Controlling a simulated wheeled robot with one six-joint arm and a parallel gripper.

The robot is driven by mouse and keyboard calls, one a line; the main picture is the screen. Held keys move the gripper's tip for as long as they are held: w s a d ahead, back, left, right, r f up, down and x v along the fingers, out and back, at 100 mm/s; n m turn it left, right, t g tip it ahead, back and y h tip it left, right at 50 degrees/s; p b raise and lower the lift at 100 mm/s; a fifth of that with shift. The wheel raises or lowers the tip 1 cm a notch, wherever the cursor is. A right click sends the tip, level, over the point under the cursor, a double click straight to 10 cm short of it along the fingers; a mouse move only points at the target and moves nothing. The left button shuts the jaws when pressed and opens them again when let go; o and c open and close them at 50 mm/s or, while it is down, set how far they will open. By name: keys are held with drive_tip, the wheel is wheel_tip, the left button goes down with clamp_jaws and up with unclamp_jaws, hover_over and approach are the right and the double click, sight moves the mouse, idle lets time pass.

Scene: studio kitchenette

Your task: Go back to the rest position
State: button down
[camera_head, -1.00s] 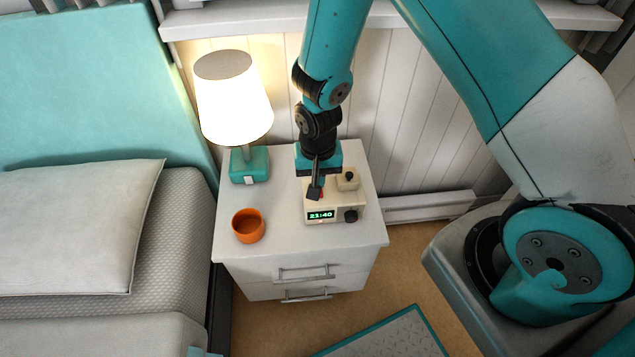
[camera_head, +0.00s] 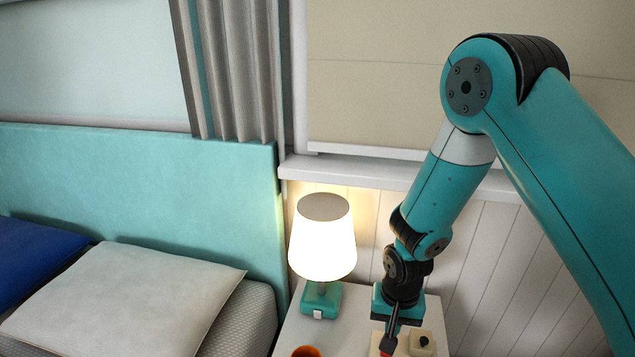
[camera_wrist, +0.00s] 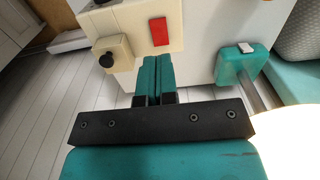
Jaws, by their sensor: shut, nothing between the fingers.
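My gripper (camera_head: 388,345) points down over the nightstand (camera_head: 290,335), just above a cream clock box (camera_head: 422,344). In the wrist view my gripper (camera_wrist: 156,68) has its two teal fingers together with nothing between them. The clock box (camera_wrist: 185,25) there shows a red button (camera_wrist: 159,32) just beyond the fingertips and a black knob (camera_wrist: 107,60) to the left. I cannot tell from these views whether the fingertips touch the box. The box's display is out of view.
A lit lamp (camera_head: 322,240) with a teal base stands left of my gripper. An orange cup (camera_head: 306,351) shows at the bottom edge. A bed with a white pillow (camera_head: 120,300) lies to the left. A window sill (camera_head: 330,172) runs behind the arm.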

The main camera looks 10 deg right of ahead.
drive_tip(key=s+a+r+n+y+p, duration=0.1)
drive_tip(key=s+a+r+n, duration=0.15)
drive_tip(key=r, duration=0.95)
drive_tip(key=s+a+r+n+y+p, duration=0.2)
drive_tip(key=s+r, duration=0.2)
drive_tip(key=r, duration=0.7)
drive_tip(key=s+r+n+y+p, duration=0.1)
drive_tip(key=s+r+n, duration=0.5)
drive_tip(key=s+r, duration=0.5)
drive_tip(key=shift+s+r, duration=0.25)
drive_tip(key=shift+s, duration=0.25)
drive_tip(key=shift+d, duration=0.1)
